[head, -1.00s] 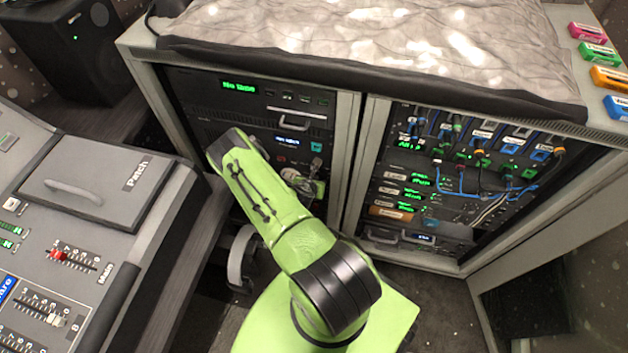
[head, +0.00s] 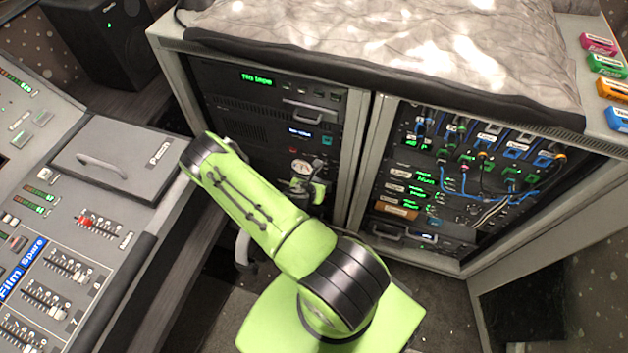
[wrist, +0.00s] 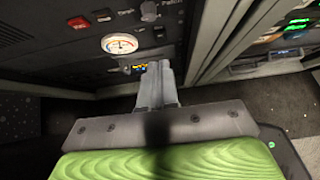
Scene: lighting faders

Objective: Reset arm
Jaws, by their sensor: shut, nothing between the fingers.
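My green arm (head: 255,205) is bent, its raised joint at the upper left and its hand down in front of the left rack. My gripper (wrist: 158,72) shows in the wrist view with its grey fingers together and nothing between them. It points at the lower front panel of the left rack (head: 262,125), just right of and below a round white gauge (wrist: 119,43). I cannot tell whether the fingertips touch the panel. In the head view the arm partly hides the hand and the lower rack.
A mixing console (head: 60,230) with faders stands at the left, close to my arm. A right rack bay (head: 455,185) holds patch cables. A cloth (head: 400,45) covers the cabinet top, with coloured labelled boxes beside it. Dark floor shows below the cabinet.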

